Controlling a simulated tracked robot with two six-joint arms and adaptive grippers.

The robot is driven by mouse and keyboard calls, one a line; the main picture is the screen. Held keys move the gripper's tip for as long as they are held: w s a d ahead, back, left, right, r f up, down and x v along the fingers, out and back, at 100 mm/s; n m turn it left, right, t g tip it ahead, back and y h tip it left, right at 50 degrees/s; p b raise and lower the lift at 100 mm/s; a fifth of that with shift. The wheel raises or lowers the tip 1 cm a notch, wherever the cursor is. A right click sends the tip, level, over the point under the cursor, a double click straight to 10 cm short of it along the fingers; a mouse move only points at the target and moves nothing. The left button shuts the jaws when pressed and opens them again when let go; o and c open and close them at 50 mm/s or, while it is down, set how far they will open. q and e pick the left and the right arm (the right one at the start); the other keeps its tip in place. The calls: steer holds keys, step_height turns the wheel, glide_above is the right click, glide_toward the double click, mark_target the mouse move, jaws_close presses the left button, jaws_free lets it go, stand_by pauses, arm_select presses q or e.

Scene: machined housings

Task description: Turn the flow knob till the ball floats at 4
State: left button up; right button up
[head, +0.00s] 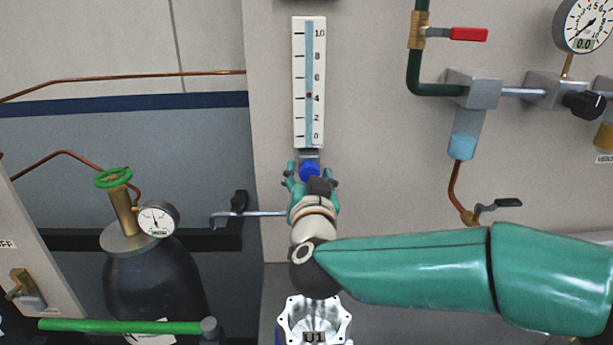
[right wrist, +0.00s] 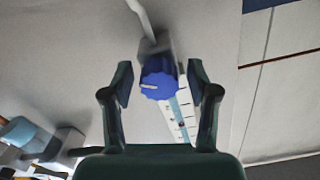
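The flowmeter (head: 299,80) is a white upright scale with a pale blue tube on the wall, and its lower part shows in the right wrist view (right wrist: 186,118). The small red ball (head: 309,95) floats at about the 4 mark, perhaps a hair above. The blue flow knob (head: 310,171) sits just below the scale; in the right wrist view the knob (right wrist: 158,86) shows a pale pointer line. My right gripper (head: 311,178) is open, its fingers on either side of the knob with a gap at each side (right wrist: 160,84). My left gripper is not in view.
A dark gas cylinder (head: 155,280) with a green handwheel (head: 113,178) stands at left. A grey lever (head: 250,214) lies left of my right wrist. A metal housing (head: 313,325) marked U1 is below. Pipes, a red-handled valve (head: 468,34) and a gauge (head: 584,22) are at right.

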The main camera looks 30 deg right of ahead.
steer(key=c, duration=0.9)
steer(key=shift+r+n+p, duration=0.2)
steer(key=shift+n+p, duration=0.3)
steer(key=shift+p, duration=0.3)
steer(key=shift+c, duration=0.2)
steer(key=shift+f+n+p, duration=0.1)
steer(key=shift+n+p, duration=0.45)
steer(key=shift+n, duration=0.15)
steer(key=shift+f, duration=0.1)
steer(key=o, duration=1.1)
steer(key=shift+o, duration=0.2)
